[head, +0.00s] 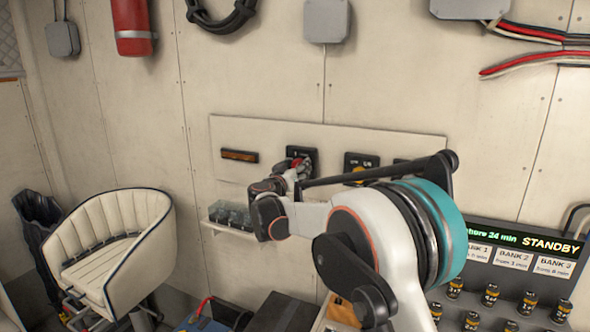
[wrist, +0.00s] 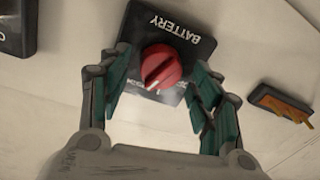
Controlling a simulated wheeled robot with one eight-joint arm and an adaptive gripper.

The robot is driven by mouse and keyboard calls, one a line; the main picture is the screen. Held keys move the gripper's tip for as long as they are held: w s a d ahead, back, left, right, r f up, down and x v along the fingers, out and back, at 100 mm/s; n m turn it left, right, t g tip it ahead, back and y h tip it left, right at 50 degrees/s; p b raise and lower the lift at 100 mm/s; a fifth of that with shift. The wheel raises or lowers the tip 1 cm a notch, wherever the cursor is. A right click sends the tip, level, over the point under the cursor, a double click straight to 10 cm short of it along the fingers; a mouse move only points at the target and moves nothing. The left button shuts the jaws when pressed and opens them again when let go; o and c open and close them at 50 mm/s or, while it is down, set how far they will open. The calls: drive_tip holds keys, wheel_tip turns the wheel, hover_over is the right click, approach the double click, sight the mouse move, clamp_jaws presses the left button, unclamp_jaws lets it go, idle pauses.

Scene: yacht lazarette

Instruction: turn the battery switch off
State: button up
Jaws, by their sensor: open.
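The battery switch is a round red knob (wrist: 161,67) on a black plate (wrist: 190,28) lettered "BATTERY", which appears upside down in the wrist view. The knob has a pale slot line running diagonally. In the head view the black plate (head: 303,152) is on the wall panel, with the knob partly hidden by my gripper. My gripper (wrist: 158,92) is open, its teal-padded fingers on either side of the knob. I cannot tell whether they touch it. In the head view my gripper (head: 292,170) is right at the switch.
An orange-fronted unit (head: 240,156) is left of the switch on the panel, and a black plate with a yellow part (head: 360,166) is right of it. A small shelf (head: 222,229) with dark items is below. A white seat (head: 112,240) stands left; a STANDBY display (head: 525,240) is right.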

drive_tip(key=shift+c, duration=0.3)
drive_tip(key=c, duration=1)
drive_tip(key=shift+n, duration=0.4)
drive_tip(key=n, duration=0.3)
drive_tip(key=shift+a+n, duration=0.1)
drive_tip(key=shift+n, duration=0.3)
drive_tip(key=shift+a+f+n+g+h, duration=0.1)
drive_tip(key=shift+n+g+h, duration=0.15)
drive_tip(key=shift+n, duration=2.8)
drive_tip(key=shift+a+f+n+g+h, duration=0.15)
drive_tip(key=shift+n+g, duration=0.2)
drive_tip(key=shift+n, duration=2.7)
drive_tip(key=shift+r, duration=0.1)
